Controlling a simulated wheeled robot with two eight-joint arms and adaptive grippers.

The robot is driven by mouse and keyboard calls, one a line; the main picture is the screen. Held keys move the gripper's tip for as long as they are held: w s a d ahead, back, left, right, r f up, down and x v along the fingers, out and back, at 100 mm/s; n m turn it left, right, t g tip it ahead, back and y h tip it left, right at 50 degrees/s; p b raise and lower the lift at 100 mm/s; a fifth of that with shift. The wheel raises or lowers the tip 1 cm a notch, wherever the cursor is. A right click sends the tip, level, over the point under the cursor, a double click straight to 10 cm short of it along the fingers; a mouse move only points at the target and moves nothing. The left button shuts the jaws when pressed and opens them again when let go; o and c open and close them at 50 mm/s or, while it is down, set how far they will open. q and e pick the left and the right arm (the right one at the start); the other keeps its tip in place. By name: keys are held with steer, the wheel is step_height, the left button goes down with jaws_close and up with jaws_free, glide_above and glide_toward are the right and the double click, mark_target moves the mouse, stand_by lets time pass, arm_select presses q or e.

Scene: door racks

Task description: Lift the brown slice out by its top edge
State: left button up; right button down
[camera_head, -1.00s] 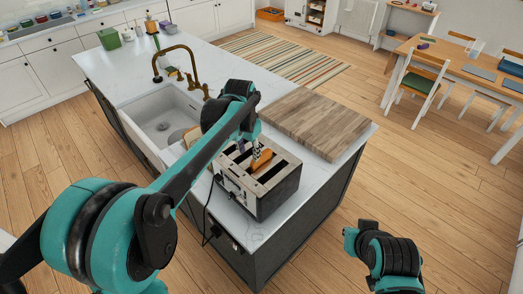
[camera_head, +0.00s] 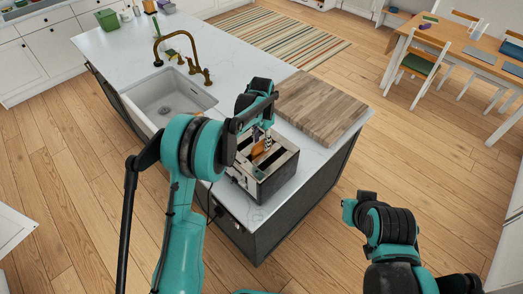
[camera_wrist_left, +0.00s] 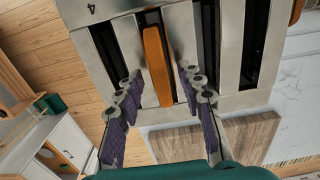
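The brown slice (camera_head: 258,149) stands on edge in a slot of the metal toaster (camera_head: 275,186), its top edge showing above the slot. In the left wrist view the slice (camera_wrist_left: 156,65) is a long orange-brown strip between the slot walls of the toaster (camera_wrist_left: 215,45). My left gripper (camera_head: 262,139) is over the toaster. The left wrist view shows its two purple-padded fingers (camera_wrist_left: 160,78) open, one on each side of the slice, with a gap on both sides. Part of my right arm shows at lower right; its fingers do not show.
A wooden board (camera_head: 322,107) lies on the white counter (camera_head: 225,55) behind the toaster. The sink (camera_head: 170,97) and a brass tap (camera_head: 178,45) are to the left. The toaster stands near the counter's front edge. Another toaster slot beside the slice looks empty.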

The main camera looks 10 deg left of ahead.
arm_select(q)
steer(key=shift+f, duration=0.6)
jaws_close()
step_height(320, 180, up, 20)
steer(key=p, duration=0.5)
steer(key=shift+f, duration=0.2)
stand_by(0.4)
